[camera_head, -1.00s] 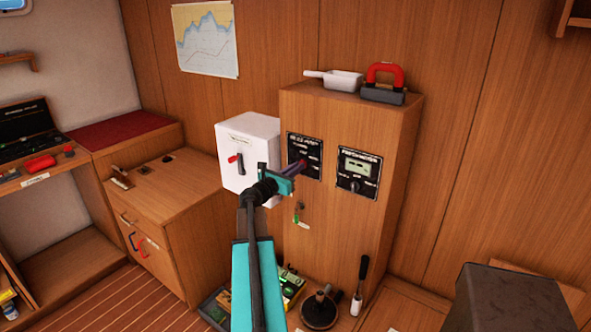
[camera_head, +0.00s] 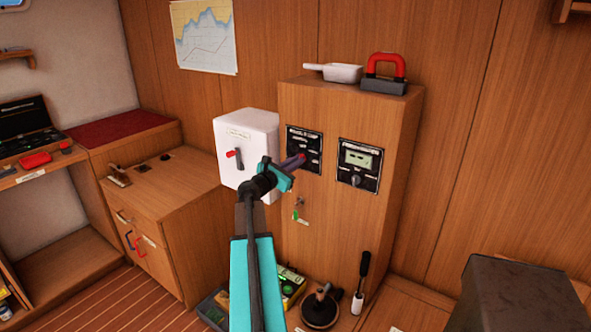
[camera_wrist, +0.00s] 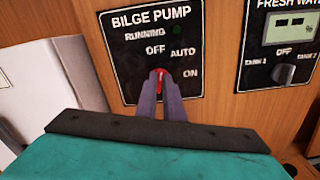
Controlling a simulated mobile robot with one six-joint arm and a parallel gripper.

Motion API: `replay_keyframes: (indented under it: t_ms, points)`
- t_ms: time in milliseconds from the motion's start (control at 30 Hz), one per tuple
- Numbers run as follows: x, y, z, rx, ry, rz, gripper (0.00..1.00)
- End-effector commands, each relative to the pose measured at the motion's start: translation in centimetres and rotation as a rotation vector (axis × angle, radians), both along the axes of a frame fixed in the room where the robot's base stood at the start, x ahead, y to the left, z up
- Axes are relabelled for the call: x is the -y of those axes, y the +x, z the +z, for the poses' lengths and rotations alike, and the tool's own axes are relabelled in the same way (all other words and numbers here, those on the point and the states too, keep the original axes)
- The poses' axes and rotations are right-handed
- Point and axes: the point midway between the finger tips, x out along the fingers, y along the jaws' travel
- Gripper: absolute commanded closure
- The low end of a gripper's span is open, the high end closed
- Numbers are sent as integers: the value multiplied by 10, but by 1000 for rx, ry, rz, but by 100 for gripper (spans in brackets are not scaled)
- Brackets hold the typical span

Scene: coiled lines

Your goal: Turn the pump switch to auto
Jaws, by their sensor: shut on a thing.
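The black bilge pump panel (camera_head: 312,137) is on the front of the wooden cabinet. In the wrist view the panel (camera_wrist: 125,60) reads BILGE PUMP, RUNNING, OFF, AUTO and ON. The small red pump switch (camera_wrist: 159,78) sits below the OFF label, between my fingertips. My gripper (camera_head: 301,158) reaches the panel's lower part, and in the wrist view my gripper (camera_wrist: 161,84) is shut on the switch. The fingers hide most of the switch, so I cannot tell exactly which label it points at. The round running lamp (camera_wrist: 178,30) looks dark green and unlit.
A fresh water panel (camera_head: 360,166) with a display and knob is just right. A white box (camera_head: 243,130) with a red-handled switch is close on the left. A key with a green tag (camera_head: 298,212) hangs below. A scoop (camera_head: 340,73) and red-handled block (camera_head: 385,74) stand on top.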

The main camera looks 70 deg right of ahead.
Motion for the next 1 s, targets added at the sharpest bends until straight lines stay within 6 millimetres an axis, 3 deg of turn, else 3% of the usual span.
replay_keyframes:
  t_ms: [500,1000]
  points:
    - [1,-1,-3,349,-95,4,100]
    - [1,-1,1,485,-130,3,100]
